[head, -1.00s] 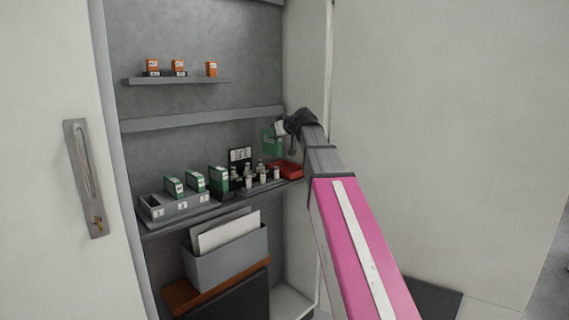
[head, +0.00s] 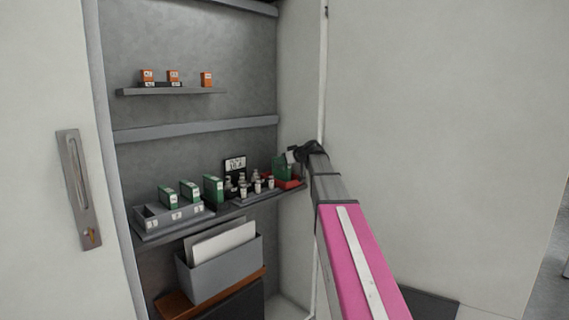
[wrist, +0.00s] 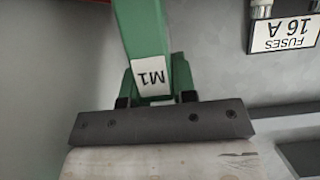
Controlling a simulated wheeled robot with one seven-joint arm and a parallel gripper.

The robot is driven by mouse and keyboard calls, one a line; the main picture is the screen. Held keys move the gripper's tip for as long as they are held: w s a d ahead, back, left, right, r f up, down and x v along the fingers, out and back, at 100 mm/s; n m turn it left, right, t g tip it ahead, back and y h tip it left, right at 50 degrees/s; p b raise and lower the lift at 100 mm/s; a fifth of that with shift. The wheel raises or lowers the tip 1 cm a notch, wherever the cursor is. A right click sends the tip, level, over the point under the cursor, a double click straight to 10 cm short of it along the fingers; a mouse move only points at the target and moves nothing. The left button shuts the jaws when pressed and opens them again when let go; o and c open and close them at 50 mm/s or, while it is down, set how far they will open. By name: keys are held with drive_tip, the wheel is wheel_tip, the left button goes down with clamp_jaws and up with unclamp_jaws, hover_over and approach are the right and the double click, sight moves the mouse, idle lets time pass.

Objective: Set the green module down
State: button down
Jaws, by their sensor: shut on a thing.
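The green module (head: 281,167) is at the right end of the middle cabinet shelf, at the red tray (head: 291,184). In the wrist view it is a green block (wrist: 143,30) with a white label reading M1, upside down in the picture. My gripper (head: 294,155) is shut on it; in the wrist view the dark fingertips (wrist: 155,98) are on either side of its lower part. The module's underside is hidden, so I cannot tell whether it touches the tray.
Several fuses (head: 257,185) stand left of the tray, with a FUSES 16 A sign (wrist: 284,35). Further left are other green modules (head: 213,188) and a grey numbered holder (head: 160,224). Orange modules (head: 207,79) are on the upper shelf. The cabinet's side wall (head: 300,110) is close on the right.

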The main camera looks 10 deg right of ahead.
drive_tip(key=shift+f, duration=0.3)
drive_tip(key=shift+f, duration=0.15)
drive_tip(key=c, duration=0.9)
unclamp_jaws()
drive_tip(key=shift+s+d+r, duration=0.15)
drive_tip(key=shift+s+r, duration=0.05)
drive_tip(key=shift+r, duration=0.05)
drive_tip(key=v, duration=1.1)
drive_tip(key=shift+s+d, duration=0.15)
drive_tip(key=shift+s, duration=0.05)
